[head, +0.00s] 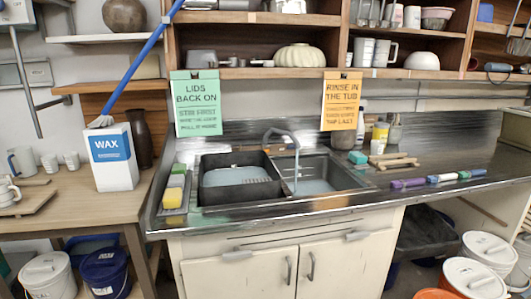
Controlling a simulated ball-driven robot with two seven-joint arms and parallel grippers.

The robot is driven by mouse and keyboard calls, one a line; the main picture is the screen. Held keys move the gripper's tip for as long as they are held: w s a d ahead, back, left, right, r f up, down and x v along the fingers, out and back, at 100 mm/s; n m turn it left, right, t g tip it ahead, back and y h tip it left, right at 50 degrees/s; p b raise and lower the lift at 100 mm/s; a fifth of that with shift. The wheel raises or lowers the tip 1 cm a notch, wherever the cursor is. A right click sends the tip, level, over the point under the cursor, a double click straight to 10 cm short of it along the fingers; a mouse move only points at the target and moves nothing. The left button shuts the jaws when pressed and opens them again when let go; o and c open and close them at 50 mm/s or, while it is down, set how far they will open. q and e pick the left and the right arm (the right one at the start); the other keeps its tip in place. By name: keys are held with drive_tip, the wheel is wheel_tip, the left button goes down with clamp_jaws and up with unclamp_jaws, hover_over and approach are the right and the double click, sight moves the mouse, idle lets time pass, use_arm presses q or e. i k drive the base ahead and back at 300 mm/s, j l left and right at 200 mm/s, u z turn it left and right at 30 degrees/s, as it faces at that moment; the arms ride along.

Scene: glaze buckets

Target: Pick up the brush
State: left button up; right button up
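A long blue handle (140,67) slants down from the top edge at the left. Its pale, bristle-like end (101,122) is at the top of a white and blue box marked WAX (112,159); I cannot tell whether it is in the box or behind it. Small wooden-handled pieces (393,161) lie on the counter right of the sink; they are too small to tell whether one is a brush. Neither of my grippers is in view.
A double sink with a tap (281,137) fills the metal counter's middle. Sponges (175,187) lie left of it, and purple, blue and green tubes (408,183) at right. Two signs (343,100) hang above. Lidded buckets (475,279) stand below. The counter's right part is mostly clear.

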sight(466, 174)
drive_tip(key=z, duration=1.35)
